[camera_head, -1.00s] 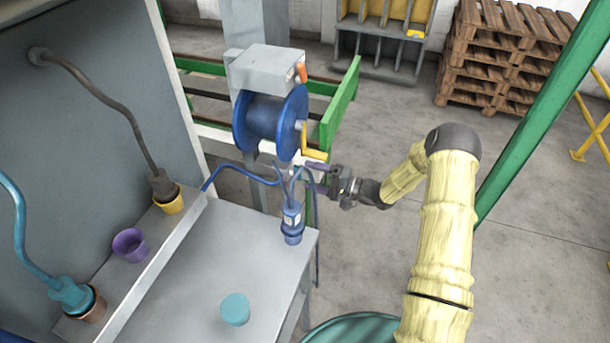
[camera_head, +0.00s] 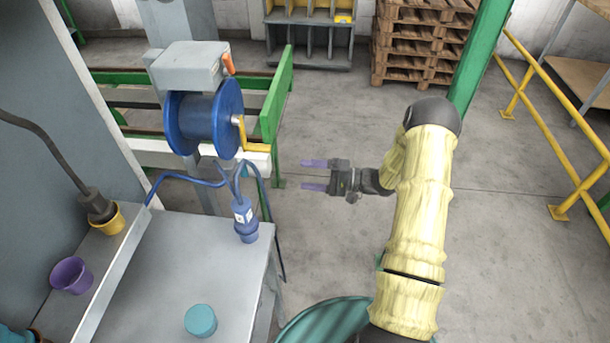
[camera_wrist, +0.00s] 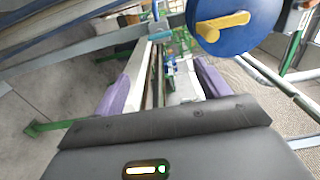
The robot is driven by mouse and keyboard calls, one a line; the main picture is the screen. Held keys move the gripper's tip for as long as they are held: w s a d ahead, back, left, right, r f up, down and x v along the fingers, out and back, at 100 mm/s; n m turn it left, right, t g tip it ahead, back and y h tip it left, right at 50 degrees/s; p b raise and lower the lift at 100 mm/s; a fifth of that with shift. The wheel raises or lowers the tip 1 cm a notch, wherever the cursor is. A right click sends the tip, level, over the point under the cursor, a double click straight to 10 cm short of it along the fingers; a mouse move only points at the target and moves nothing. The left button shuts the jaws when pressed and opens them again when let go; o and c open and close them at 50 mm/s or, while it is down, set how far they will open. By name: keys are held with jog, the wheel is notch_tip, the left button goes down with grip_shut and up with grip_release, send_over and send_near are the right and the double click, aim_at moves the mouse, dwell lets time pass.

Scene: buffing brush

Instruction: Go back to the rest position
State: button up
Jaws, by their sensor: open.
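My gripper (camera_head: 312,175) is open and empty, with two purple fingers pointing left. It is in mid-air over the floor, to the right of the blue cable reel (camera_head: 204,120) and apart from it. In the wrist view the gripper's purple fingers (camera_wrist: 162,90) are spread wide with nothing held between them. The reel with its yellow crank handle (camera_wrist: 222,24) shows at the top right of that view. A blue plug (camera_head: 244,218) stands upright on the grey table's right back corner, with a blue cable running up from it.
The grey table (camera_head: 165,275) carries a teal cap (camera_head: 200,320). A purple cup (camera_head: 70,276) and a yellow socket (camera_head: 108,220) with a dark plug sit on the ledge at left. A green post (camera_head: 480,60) and yellow railing (camera_head: 555,95) stand at right. Open floor lies between.

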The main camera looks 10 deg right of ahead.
jog(key=shift+w, duration=0.1)
jog(key=w+r+n+t+h+p, duration=0.1)
jog(key=w+r+t+h+p, duration=0.15)
jog(key=w+r+h, duration=0.35)
jog(key=s+d+r+n+h, duration=0.1)
jog(key=s+d+r+h, duration=0.1)
jog(key=s+r+h, duration=0.45)
jog(key=s+a+r+n+g+h+p, duration=0.1)
jog(key=s+g+h, duration=0.1)
jog(key=s, duration=0.8)
jog(key=s+a+r+n+g+h+p, duration=0.1)
jog(key=s+g, duration=0.3)
jog(key=s, duration=0.6)
jog(key=shift+s+a+r+h+p, duration=0.35)
jog(key=shift+r+h, duration=0.4)
